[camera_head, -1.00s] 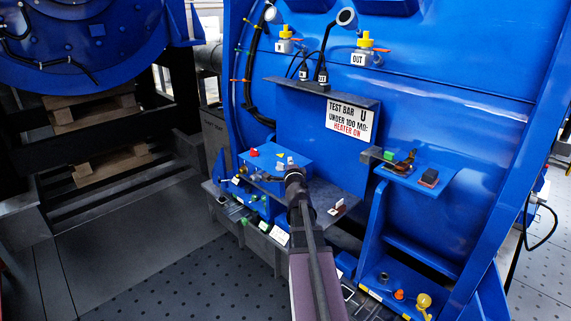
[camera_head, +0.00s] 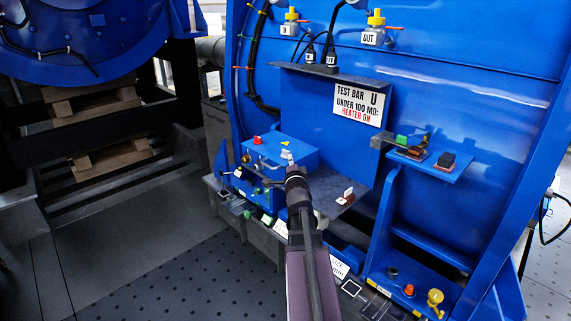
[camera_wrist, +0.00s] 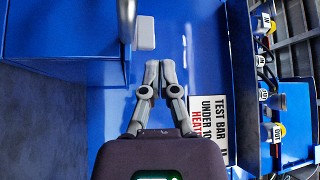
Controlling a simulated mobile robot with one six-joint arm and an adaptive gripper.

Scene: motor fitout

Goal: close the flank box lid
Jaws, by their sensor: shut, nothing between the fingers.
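The flank box appears to be the blue box (camera_head: 285,150) on the shelf of the blue housing in the head view. It has a red knob (camera_head: 257,140) on top and small fittings on its front. A blue panel (camera_head: 222,160) stands at its left; I cannot tell whether it is the lid. A blue box face (camera_wrist: 60,28) fills the upper left of the wrist view, with a grey rod (camera_wrist: 127,18) and a pale block (camera_wrist: 145,33) beside it. My gripper (camera_wrist: 160,68) is shut and empty, below the pale block. The arm hides its fingertips in the head view.
A sign (camera_head: 358,104) hangs on the housing above and to the right. A small bracket (camera_head: 432,158) with colored parts juts out at the right. Yellow-capped valves (camera_head: 376,27) sit higher up. The dark floor (camera_head: 170,275) at the lower left is clear.

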